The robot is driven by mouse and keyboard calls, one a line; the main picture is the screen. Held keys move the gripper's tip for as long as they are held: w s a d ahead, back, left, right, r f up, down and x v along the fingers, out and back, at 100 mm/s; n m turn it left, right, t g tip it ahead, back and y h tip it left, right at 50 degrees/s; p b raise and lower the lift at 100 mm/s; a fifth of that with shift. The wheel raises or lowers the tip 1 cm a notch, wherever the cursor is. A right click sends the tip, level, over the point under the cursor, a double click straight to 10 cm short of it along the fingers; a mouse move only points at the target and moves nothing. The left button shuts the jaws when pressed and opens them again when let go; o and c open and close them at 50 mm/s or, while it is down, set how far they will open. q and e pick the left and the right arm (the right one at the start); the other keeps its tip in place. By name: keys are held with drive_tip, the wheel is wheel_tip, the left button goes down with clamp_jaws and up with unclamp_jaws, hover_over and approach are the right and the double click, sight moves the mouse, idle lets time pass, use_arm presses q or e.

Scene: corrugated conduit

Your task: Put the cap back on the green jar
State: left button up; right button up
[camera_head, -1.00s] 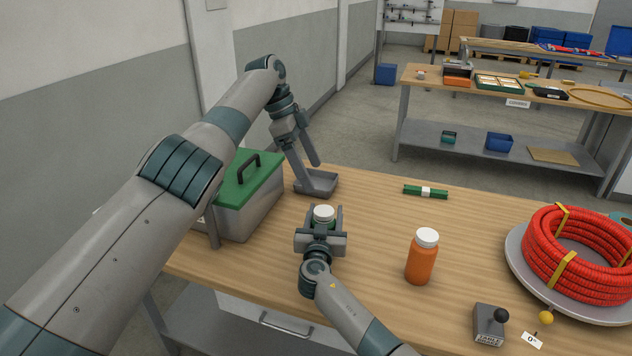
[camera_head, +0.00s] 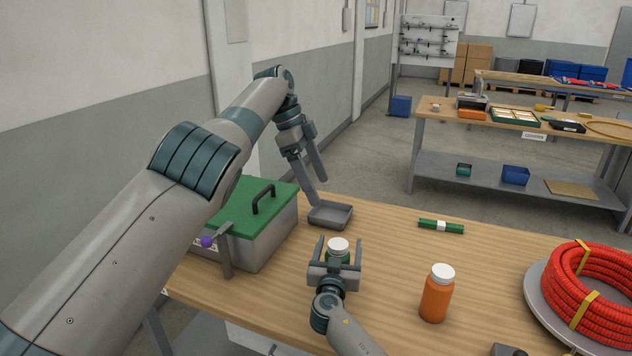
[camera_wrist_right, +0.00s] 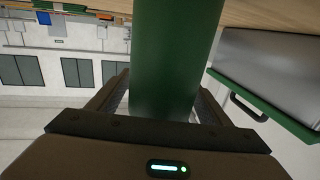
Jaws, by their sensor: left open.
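The green jar (camera_head: 338,257) stands on the near wooden table, with a white top (camera_head: 338,243) that looks like its cap; I cannot tell how it is seated. The green body also fills the middle of the right wrist view (camera_wrist_right: 168,60). My right gripper (camera_head: 338,252) has its fingers on both sides of the jar and appears closed on it. My left gripper (camera_head: 317,185) is open and points down by the small grey tray (camera_head: 345,216), behind the jar. I see nothing between its fingers, and the tray looks empty.
A grey box with a green handled lid (camera_head: 262,208) stands left of the jar. An orange bottle with a white cap (camera_head: 436,295) stands to its right. The table between is clear.

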drive_tip(key=shift+s, duration=0.1)
idle(0.3)
drive_tip(key=shift+s+a+f, duration=0.1)
drive_tip(key=shift+s+a, duration=0.05)
drive_tip(key=shift+s, duration=0.65)
drive_tip(key=s+a+b, duration=0.1)
drive_tip(key=s+b, duration=0.2)
drive_tip(key=s, duration=1.2)
drive_tip(key=shift+s+a, duration=0.25)
